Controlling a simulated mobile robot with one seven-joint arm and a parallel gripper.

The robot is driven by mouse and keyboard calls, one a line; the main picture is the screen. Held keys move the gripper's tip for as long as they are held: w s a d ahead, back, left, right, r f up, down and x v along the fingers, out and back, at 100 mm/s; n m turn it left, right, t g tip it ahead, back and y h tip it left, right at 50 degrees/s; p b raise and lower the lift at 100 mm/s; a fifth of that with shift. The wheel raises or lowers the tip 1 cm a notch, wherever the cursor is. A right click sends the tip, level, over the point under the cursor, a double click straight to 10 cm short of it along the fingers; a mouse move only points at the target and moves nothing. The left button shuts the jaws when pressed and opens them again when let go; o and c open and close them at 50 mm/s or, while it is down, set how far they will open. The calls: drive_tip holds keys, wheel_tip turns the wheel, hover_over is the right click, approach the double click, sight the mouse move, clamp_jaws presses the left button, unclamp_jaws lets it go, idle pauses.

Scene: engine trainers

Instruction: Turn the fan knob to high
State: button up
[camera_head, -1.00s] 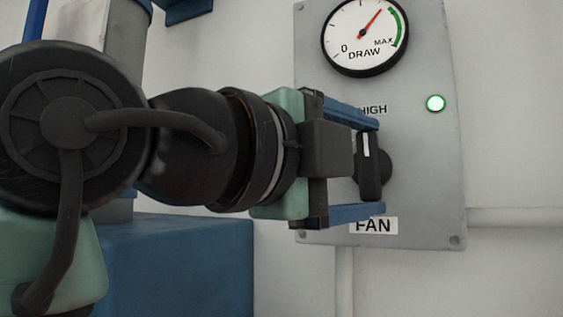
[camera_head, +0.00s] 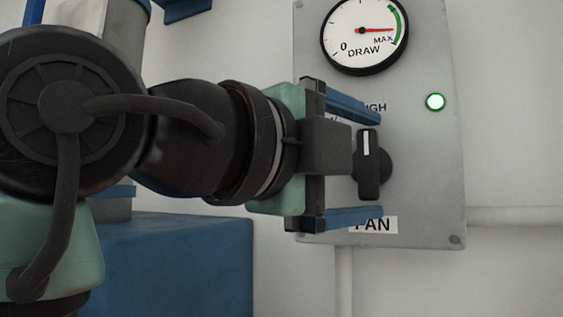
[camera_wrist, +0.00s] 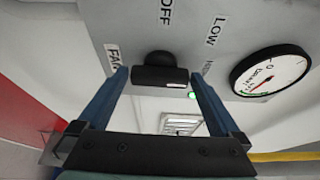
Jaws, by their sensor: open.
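The fan knob (camera_head: 368,165) is black with a white pointer line. The line stands upright on its upper half, towards the partly hidden HIGH label (camera_head: 376,107). The FAN label (camera_head: 376,225) is below it. My gripper (camera_head: 381,165) is open, one blue finger above the knob and one below, both apart from it. In the wrist view the knob (camera_wrist: 160,76) lies between the fingertips, with a gap on each side. The draw gauge (camera_head: 364,36) has its red needle pointing right, near MAX.
A lit green lamp (camera_head: 435,102) sits on the grey panel (camera_head: 430,190), right of the knob. In the wrist view the OFF (camera_wrist: 166,12) and LOW (camera_wrist: 215,31) labels show. A blue box (camera_head: 190,262) stands lower left.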

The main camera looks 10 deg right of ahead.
drive_tip(key=b+v, duration=0.4)
drive_tip(key=v, duration=0.9)
drive_tip(key=shift+w+d, duration=0.1)
